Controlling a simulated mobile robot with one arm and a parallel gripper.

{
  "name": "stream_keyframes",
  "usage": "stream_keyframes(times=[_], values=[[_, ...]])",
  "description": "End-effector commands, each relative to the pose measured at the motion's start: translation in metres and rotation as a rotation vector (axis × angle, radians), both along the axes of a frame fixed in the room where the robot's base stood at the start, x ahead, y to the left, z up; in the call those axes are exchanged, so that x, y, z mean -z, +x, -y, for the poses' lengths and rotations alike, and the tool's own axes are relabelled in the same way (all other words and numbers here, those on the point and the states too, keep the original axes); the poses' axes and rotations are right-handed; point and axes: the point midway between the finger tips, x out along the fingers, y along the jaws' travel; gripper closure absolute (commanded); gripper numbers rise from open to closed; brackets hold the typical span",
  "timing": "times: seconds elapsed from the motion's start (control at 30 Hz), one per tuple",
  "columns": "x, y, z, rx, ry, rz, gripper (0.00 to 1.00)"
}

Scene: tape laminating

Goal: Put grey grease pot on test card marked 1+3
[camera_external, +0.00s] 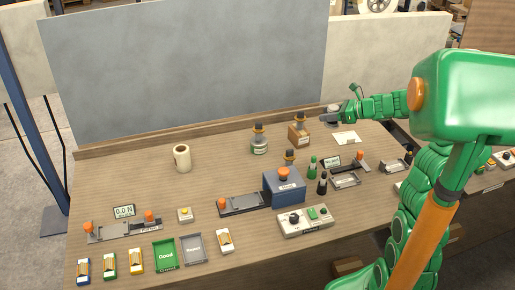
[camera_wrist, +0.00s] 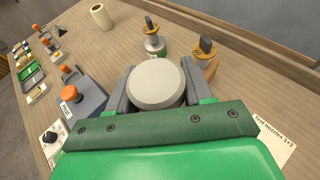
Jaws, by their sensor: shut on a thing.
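My gripper (camera_wrist: 154,92) is shut on the grey grease pot (camera_wrist: 157,86), whose round pale lid faces up between the two fingers in the wrist view. In the external view my gripper (camera_external: 334,115) is at the back right of the bench, and the pot is small there. It appears to be above the bench, though the height is hard to judge. The white test card (camera_external: 347,138) lies flat on the bench just below and right of the gripper. In the wrist view the card (camera_wrist: 273,138) reads "Test nozzles 1+3" and is partly hidden by my green gripper body.
A wooden block with a dark-topped orange part (camera_external: 299,132) and a similar glass jar (camera_external: 259,140) stand left of the gripper. A tape roll (camera_external: 182,157) is farther left.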

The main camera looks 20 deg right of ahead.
Motion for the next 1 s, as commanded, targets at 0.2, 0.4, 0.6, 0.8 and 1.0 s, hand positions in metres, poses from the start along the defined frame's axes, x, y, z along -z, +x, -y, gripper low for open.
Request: stream_keyframes(times=[0.2, 0.4, 0.6, 0.8, 1.0], values=[[0.000, 0.000, 0.077, 0.215, 0.000, 0.002, 0.83], [0.002, -0.005, 0.122, 0.340, -0.001, 0.003, 0.83], [0.022, -0.007, 0.134, 0.376, 0.000, -0.003, 0.83], [0.044, -0.007, 0.134, 0.374, 0.002, -0.001, 0.83], [0.055, -0.003, 0.135, 0.374, -0.002, 0.001, 0.83]])
